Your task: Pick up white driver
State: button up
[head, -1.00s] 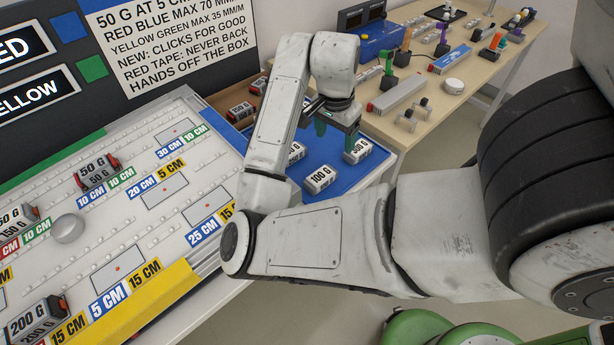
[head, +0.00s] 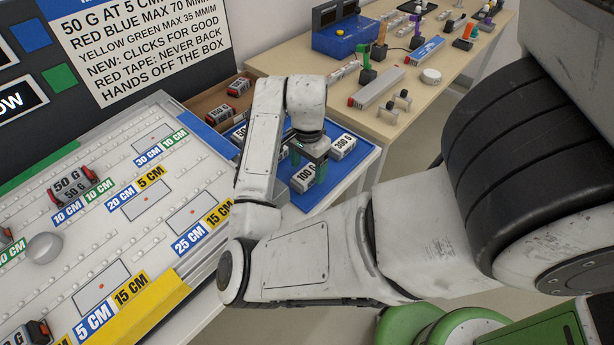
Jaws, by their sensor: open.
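My gripper (head: 308,166) has green fingers and is at the blue tray (head: 348,169), low over the white 100 G block (head: 305,177). Its fingers are open and appear to be on either side of that block; contact cannot be told. I cannot surely pick out a white driver.
A 300 G block (head: 343,146) sits close to my gripper on the tray. A sloped white board (head: 140,205) with labelled spots fills the left. A long grey bar (head: 378,88), a white disc (head: 431,76) and a blue box (head: 345,38) are on the wooden table (head: 440,98).

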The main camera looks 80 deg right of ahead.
jog(key=shift+f, duration=0.95)
jog(key=c, duration=1.2)
